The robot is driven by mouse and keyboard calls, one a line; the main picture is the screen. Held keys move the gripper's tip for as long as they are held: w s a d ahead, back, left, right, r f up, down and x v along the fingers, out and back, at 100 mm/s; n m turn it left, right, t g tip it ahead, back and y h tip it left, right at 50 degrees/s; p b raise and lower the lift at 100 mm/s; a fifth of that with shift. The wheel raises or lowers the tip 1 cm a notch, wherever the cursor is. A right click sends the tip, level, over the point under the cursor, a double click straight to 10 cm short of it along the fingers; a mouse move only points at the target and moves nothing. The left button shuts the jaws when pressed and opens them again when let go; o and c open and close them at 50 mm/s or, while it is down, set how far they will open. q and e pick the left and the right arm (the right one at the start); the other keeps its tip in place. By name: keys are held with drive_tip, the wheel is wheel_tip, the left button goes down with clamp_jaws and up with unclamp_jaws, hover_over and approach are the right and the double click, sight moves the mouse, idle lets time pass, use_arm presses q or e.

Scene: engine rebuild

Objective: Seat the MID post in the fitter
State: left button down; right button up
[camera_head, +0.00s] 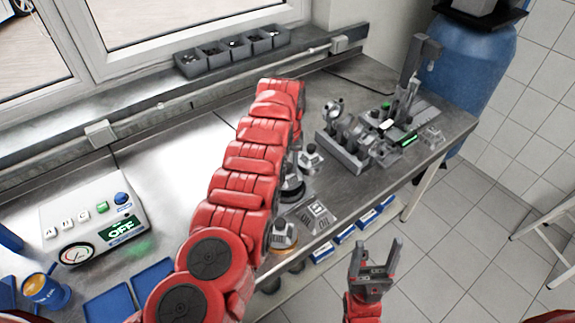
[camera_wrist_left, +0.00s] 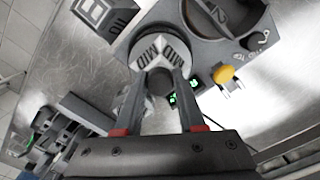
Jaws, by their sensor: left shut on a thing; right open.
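The MID post (camera_wrist_left: 160,50), with a pale collar lettered MID and a dark round knob, shows in the left wrist view. My left gripper (camera_wrist_left: 160,79) is shut on its knob. Directly beside or under the post is a grey device (camera_wrist_left: 185,18) with a large dial marked 2, a yellow button and small green displays. It may be the fitter; I cannot tell whether the post's lower end is inside it. In the head view my red left arm hides the left gripper and the post. My right gripper (camera_head: 377,252) is open and empty, off the bench's front edge.
An OIL plate (camera_head: 318,214) lies near the bench's front edge, beside a knobbed part with an orange base (camera_head: 283,236). A grey knobbed part (camera_head: 310,160) stands behind. A post rack (camera_head: 348,150) and column tool stand right. A control box (camera_head: 95,222) reading OFF stands left.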

use_arm(q)
drive_tip(key=shift+f+b, duration=0.35)
drive_tip(key=shift+f, duration=0.25)
idle(0.8)
idle(0.4)
drive_tip(key=shift+c, duration=0.2)
unclamp_jaws()
idle(0.6)
drive_tip(key=shift+r+p, duration=1.3)
drive_tip(key=shift+r, duration=0.8)
drive_tip(key=shift+r+p, duration=0.35)
drive_tip(key=shift+r, duration=0.7)
drive_tip(key=shift+s+f, duration=0.1)
